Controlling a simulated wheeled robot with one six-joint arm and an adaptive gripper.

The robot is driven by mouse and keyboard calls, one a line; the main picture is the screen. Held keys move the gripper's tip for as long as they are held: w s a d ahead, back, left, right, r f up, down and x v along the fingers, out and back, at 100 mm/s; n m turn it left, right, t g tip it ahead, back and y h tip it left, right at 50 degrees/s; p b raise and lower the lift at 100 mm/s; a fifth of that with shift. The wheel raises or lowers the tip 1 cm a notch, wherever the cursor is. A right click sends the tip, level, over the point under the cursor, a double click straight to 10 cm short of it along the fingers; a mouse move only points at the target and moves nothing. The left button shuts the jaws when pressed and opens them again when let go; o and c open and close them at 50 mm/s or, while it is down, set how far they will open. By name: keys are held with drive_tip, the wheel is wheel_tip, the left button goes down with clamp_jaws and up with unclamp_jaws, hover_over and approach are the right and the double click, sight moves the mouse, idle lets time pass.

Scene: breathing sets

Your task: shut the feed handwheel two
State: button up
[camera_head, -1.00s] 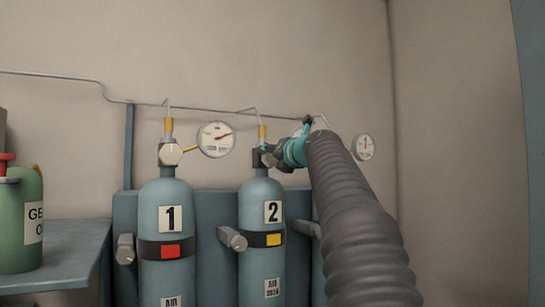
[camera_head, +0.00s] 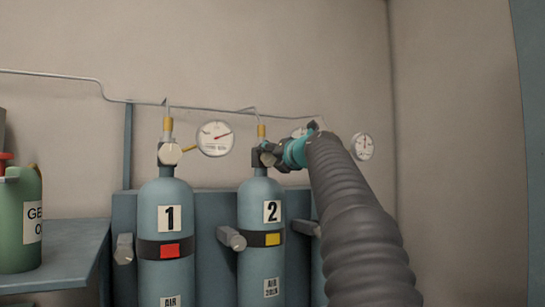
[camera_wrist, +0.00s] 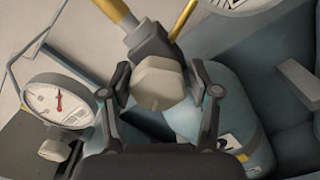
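Cylinder two (camera_head: 261,240) is a blue-grey bottle with a "2" label and a yellow tag, standing right of cylinder 1. Its feed handwheel is a pale, faceted knob (camera_wrist: 160,82) on a dark valve body, clear in the wrist view. In the head view my gripper (camera_head: 268,154) reaches the valve from the right and hides the knob. In the wrist view my gripper (camera_wrist: 160,88) has one finger on each side of the handwheel. Small gaps seem to show between the fingers and the knob, so it looks open around it.
Cylinder 1 (camera_head: 166,240) with its pale handwheel (camera_head: 170,153) and gauge (camera_head: 215,138) stands to the left. Another gauge (camera_head: 362,146) is on the right. A thin pipe (camera_head: 210,107) runs along the wall. A green container (camera_head: 18,225) sits on a shelf at left.

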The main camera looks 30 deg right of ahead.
drive_tip(key=shift+o, duration=0.6)
drive_tip(key=shift+s, duration=0.15)
drive_tip(key=shift+s+r, duration=0.1)
drive_tip(key=shift+s, duration=0.2)
drive_tip(key=s, duration=1.1)
drive_tip(key=shift+d, duration=0.2)
